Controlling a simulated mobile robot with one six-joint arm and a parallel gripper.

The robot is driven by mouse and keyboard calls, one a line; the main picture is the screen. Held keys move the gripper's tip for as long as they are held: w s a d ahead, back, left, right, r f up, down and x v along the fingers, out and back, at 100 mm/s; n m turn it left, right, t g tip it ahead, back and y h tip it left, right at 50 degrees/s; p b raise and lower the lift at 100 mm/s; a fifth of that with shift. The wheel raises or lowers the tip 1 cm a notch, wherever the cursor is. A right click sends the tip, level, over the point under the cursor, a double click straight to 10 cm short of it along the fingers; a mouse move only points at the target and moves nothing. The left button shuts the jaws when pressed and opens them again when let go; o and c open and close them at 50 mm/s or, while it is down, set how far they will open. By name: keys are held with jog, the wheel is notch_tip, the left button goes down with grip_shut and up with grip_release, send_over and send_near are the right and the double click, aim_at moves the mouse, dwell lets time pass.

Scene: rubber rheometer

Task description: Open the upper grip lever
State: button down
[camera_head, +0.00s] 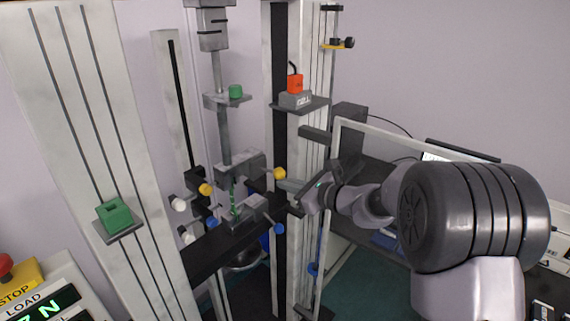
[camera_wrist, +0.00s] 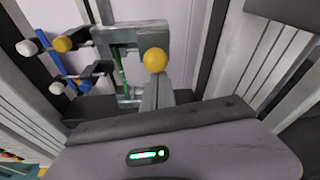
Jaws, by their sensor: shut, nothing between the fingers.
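The upper grip (camera_head: 240,168) is a grey block on the machine's vertical rod, with a yellow ball knob (camera_head: 279,173) on its right and another yellow knob (camera_head: 206,189) on its left. In the wrist view the near yellow knob (camera_wrist: 154,60) is centred just beyond my fingers, with the grey upper grip (camera_wrist: 118,35) behind it. A green strip (camera_head: 233,203) hangs below the upper grip, toward the lower grip (camera_head: 240,222). My gripper (camera_head: 287,186) is shut and empty, close to the right yellow knob. I cannot tell whether it touches the knob.
Blue knobs (camera_head: 279,228) mark the lower grip. White balls (camera_head: 178,204) stick out at the left. A dark crossbeam (camera_head: 215,255) runs below, and a light column (camera_head: 308,80) stands close to my gripper.

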notch_tip(320, 180, up, 3)
jog(key=p, duration=0.2)
jog(key=g+h+p, duration=0.1)
jog(key=p, duration=0.1)
jog(key=shift+f+g+h+p, duration=0.2)
jog(key=shift+g+h+p, duration=0.1)
jog(key=shift+p, duration=0.1)
jog(key=shift+w+r+p, duration=0.1)
jog(key=shift+r+p, duration=0.2)
jog(key=shift+r, duration=0.1)
jog(key=shift+f, duration=0.15)
notch_tip(320, 180, down, 5)
jog(key=d+b, duration=0.1)
jog(key=b, duration=0.4)
jog(key=r+v, duration=0.1)
jog(key=v, duration=0.9)
jog(key=shift+a+r+p, duration=0.15)
jog(key=shift+r+p, duration=0.2)
jog(key=shift+p, duration=0.05)
